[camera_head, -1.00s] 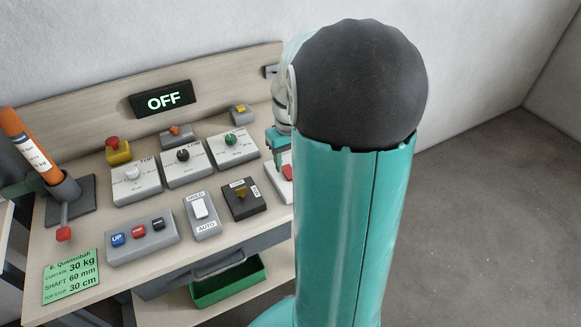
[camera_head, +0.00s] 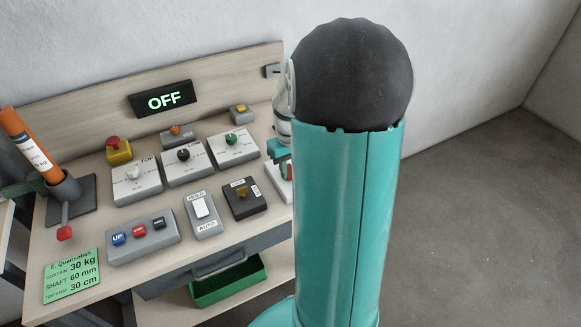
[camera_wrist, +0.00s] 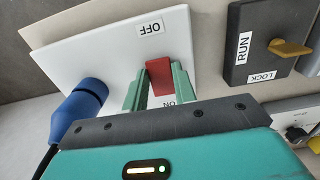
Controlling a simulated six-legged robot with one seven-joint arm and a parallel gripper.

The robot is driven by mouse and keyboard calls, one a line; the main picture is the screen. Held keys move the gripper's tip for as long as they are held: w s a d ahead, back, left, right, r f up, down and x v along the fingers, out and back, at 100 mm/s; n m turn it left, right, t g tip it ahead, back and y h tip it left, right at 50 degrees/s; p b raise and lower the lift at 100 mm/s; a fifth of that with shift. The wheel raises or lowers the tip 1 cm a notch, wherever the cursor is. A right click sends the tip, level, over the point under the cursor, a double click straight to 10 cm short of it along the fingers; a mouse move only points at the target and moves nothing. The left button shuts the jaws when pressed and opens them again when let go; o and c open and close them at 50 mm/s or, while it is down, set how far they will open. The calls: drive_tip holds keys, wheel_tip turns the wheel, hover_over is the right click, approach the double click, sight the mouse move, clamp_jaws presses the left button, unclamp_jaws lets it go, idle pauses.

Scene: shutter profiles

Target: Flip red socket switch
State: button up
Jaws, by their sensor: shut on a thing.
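The red switch (camera_wrist: 160,77) sits on a white socket plate (camera_wrist: 105,50) in the wrist view, between an OFF label and a partly covered ON label, both upside down. My gripper (camera_wrist: 159,88) has its two green fingers on either side of the red switch, shut on it. In the head view the white plate (camera_head: 279,188) shows at the right end of the bench, mostly hidden by my arm. My gripper is over it there, its fingers partly hidden.
A blue plug (camera_wrist: 82,100) with a cable stands in the socket plate beside my gripper. A dark RUN/LOCK key switch box (camera_head: 243,199) is close by. Several control boxes, an OFF display (camera_head: 161,98) and a green bin (camera_head: 228,282) are also around.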

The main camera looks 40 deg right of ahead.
drive_tip(key=shift+w+d+g+y, duration=0.1)
drive_tip(key=shift+w+g+y, duration=0.2)
drive_tip(key=shift+g, duration=0.65)
drive_tip(key=shift+w+d+g+y, duration=0.1)
drive_tip(key=shift+w+g+y, duration=0.15)
drive_tip(key=shift+g, duration=0.7)
drive_tip(key=o, duration=1)
drive_tip(key=shift+r, duration=0.1)
drive_tip(key=v, duration=1.3)
drive_tip(key=shift+r, duration=0.35)
drive_tip(key=shift+w, duration=0.1)
